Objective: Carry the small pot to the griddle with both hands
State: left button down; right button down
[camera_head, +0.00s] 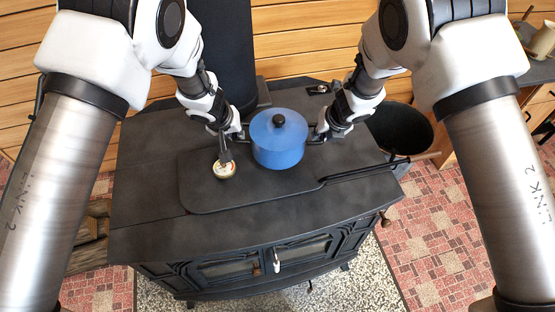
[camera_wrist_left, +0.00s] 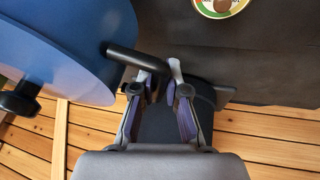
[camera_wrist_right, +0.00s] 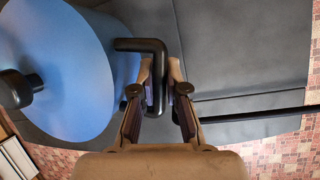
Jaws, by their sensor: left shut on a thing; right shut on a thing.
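The small blue pot (camera_head: 278,150) has its lid on and is upright over the dark griddle (camera_head: 215,195) on the stove top. I cannot tell whether its base touches the griddle. My left gripper (camera_head: 242,133) is shut on the pot's left black handle, and the handle (camera_wrist_left: 125,54) shows between its fingers in the left wrist view. My right gripper (camera_head: 316,136) is shut on the right handle, and this handle (camera_wrist_right: 158,62) shows in the right wrist view. The pot's blue side also fills the left of both wrist views.
A small round dial (camera_head: 224,170) sits on the griddle left of the pot. A black stovepipe (camera_head: 212,50) rises behind. A black bucket (camera_head: 400,130) stands right of the stove (camera_head: 150,240). The griddle's front is clear, and its long handle (camera_head: 365,171) points right.

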pick_arm(q)
jog(key=shift+a, duration=0.25)
pick_arm(e)
jog(key=shift+s+d+f, duration=0.1)
